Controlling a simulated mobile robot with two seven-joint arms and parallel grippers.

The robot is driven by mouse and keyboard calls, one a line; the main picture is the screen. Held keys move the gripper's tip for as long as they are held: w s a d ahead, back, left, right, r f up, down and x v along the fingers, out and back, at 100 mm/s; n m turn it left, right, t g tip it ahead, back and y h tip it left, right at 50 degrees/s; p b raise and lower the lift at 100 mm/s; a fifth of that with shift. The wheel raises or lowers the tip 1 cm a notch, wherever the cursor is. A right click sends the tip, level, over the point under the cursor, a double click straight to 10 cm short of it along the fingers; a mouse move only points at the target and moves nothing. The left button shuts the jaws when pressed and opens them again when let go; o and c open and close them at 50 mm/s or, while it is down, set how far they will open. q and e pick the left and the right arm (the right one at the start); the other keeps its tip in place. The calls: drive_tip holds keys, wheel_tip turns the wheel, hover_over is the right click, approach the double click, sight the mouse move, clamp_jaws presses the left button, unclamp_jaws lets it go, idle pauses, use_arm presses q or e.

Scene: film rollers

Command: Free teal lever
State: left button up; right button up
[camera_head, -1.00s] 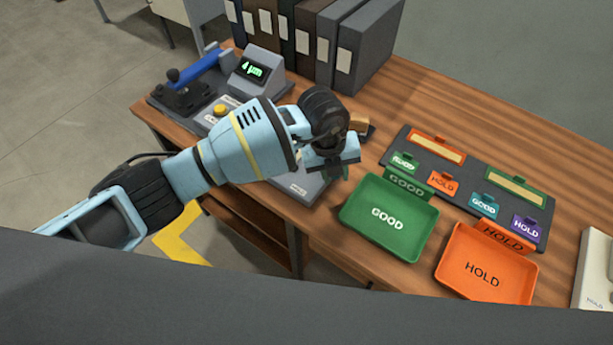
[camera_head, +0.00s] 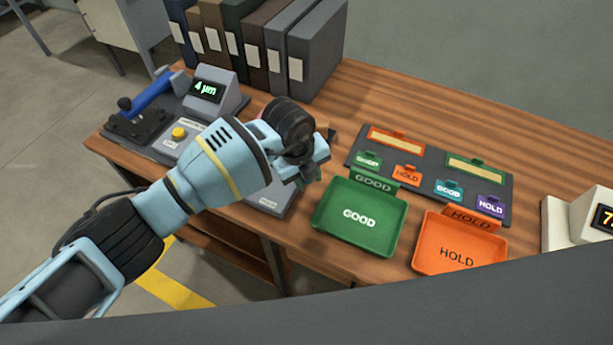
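No teal lever shows for certain. A blue lever arm with a dark knob (camera_head: 152,92) stands on the dark fixture at the left, beside a grey readout box (camera_head: 212,91) showing "4 µm". My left gripper (camera_head: 314,172) hangs over the table between the grey panel with the yellow button and the green GOOD tray (camera_head: 358,217). It points down and is seen from behind, so its fingertips are mostly hidden. A small dark green patch shows at its tip; I cannot tell whether it is held. My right gripper is out of view.
An orange HOLD tray (camera_head: 458,244) stands right of the green one. Behind them lies a dark board (camera_head: 420,177) with coloured GOOD and HOLD tags. Binders (camera_head: 315,45) line the back. A pale device with a display (camera_head: 592,215) is at the right edge. The back right tabletop is clear.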

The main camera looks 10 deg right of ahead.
use_arm(q)
drive_tip(key=o, duration=0.3)
drive_tip(key=r, duration=0.4)
drive_tip(key=a+r+p, duration=0.1)
drive_tip(key=r, duration=0.1)
drive_tip(key=shift+s+a+r, duration=0.1)
drive_tip(key=shift+s+r, duration=0.1)
drive_tip(key=shift+r, duration=0.2)
drive_tip(key=shift+a+r, duration=0.1)
drive_tip(key=shift+r, duration=0.35)
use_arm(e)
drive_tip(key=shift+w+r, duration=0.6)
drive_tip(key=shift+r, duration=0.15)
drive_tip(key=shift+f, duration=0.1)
